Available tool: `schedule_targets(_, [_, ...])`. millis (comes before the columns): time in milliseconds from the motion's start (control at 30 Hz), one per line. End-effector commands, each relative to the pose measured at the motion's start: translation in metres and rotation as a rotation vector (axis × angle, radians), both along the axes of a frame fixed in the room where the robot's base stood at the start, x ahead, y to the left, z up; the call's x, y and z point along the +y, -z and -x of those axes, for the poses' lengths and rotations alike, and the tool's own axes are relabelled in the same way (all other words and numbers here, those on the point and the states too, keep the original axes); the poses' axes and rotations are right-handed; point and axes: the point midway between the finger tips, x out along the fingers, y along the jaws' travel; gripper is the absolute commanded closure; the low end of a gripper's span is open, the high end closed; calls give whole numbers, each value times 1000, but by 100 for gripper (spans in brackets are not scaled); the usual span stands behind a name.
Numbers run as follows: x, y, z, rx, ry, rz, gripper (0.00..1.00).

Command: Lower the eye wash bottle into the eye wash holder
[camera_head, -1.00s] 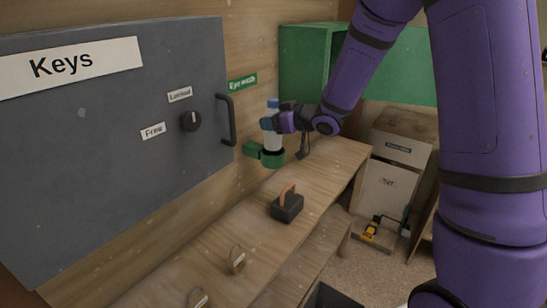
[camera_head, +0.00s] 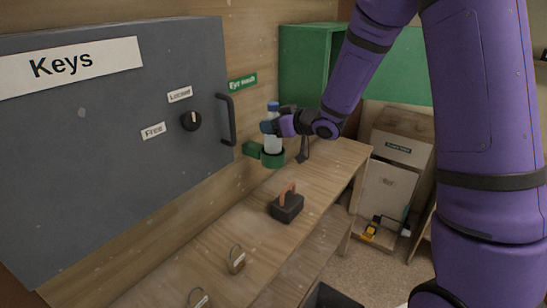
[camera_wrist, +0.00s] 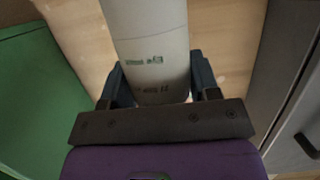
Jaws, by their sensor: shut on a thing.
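The eye wash bottle (camera_head: 273,144) is pale with a blue cap and stands upright. My gripper (camera_head: 272,127) is shut around its body, below the cap. The green eye wash holder (camera_head: 272,160) is a ring on the wall, directly below the bottle. The bottle's lower end is at the ring's opening; I cannot tell how deep it sits. In the wrist view the bottle (camera_wrist: 150,35) lies between the two dark fingers, with green print on its side. Its bottom is hidden there.
A green "Eye wash" sign (camera_head: 242,82) is on the wall above the holder. A grey key cabinet (camera_head: 90,190) stands left, its handle (camera_head: 230,120) near the holder. A green cabinet (camera_head: 303,60) is behind. Below, the wooden bench (camera_head: 225,225) carries a black box (camera_head: 287,209) and padlocks (camera_head: 236,262).

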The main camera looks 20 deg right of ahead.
Motion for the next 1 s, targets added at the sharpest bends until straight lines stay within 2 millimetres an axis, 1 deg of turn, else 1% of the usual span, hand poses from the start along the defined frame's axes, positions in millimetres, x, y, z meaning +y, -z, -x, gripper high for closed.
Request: schedule_targets(1000, [0,13,0,0,0,0,76])
